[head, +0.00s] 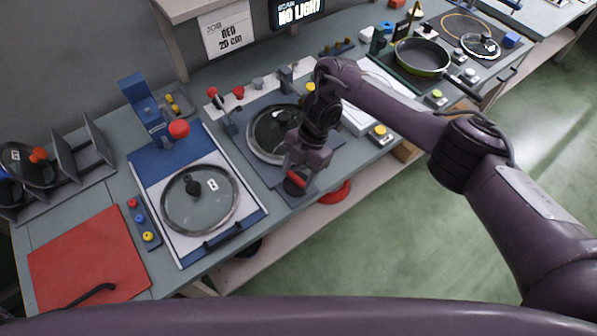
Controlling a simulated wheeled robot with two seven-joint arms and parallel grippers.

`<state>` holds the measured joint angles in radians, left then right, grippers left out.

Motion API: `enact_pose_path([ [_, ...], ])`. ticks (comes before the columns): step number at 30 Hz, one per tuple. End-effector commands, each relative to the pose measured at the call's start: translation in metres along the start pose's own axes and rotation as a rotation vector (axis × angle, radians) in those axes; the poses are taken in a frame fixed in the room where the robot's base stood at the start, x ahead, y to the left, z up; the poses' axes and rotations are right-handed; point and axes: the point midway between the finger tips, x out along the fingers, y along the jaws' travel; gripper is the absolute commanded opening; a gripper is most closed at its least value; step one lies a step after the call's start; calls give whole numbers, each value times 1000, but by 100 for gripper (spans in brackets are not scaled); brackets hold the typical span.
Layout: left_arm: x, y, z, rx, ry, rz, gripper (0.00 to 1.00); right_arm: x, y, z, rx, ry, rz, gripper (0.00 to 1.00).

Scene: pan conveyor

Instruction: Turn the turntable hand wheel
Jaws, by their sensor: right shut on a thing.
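The turntable (256,142) is a dark round plate on a grey base, with a glass lid with a white label on it, partly hidden by my right arm. In front of it, near the counter's front edge, is a small dark round hand wheel (290,188) with a red part across it. My right gripper (296,181) points down over this wheel and is shut on it, at or near the red part. The exact contact is hidden by the gripper body. My left gripper is not in view.
A blue station with a glass lid (199,198) stands left of the turntable, with a red mat (88,262) further left. Red-knobbed levers (221,108) stand behind the turntable. A red round item (336,192) shows below the counter edge. A green pan (421,57) sits back right.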

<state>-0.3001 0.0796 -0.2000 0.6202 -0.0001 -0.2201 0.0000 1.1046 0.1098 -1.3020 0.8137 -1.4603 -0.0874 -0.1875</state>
Motion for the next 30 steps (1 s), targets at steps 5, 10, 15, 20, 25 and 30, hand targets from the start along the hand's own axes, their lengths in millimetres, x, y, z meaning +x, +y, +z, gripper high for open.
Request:
enact_pose_path([
  [5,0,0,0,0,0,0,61,-1,0,0,1,-1,2,35],
  [10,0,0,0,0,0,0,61,-1,0,0,1,-1,2,74],
  [15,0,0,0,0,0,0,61,0,0,0,1,0,1,80],
  [20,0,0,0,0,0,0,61,-1,0,0,1,-1,1,80],
  [25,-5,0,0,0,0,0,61,-21,1,1,-2,-6,3,80],
  [30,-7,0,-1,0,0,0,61,-51,1,2,0,-6,3,80],
])
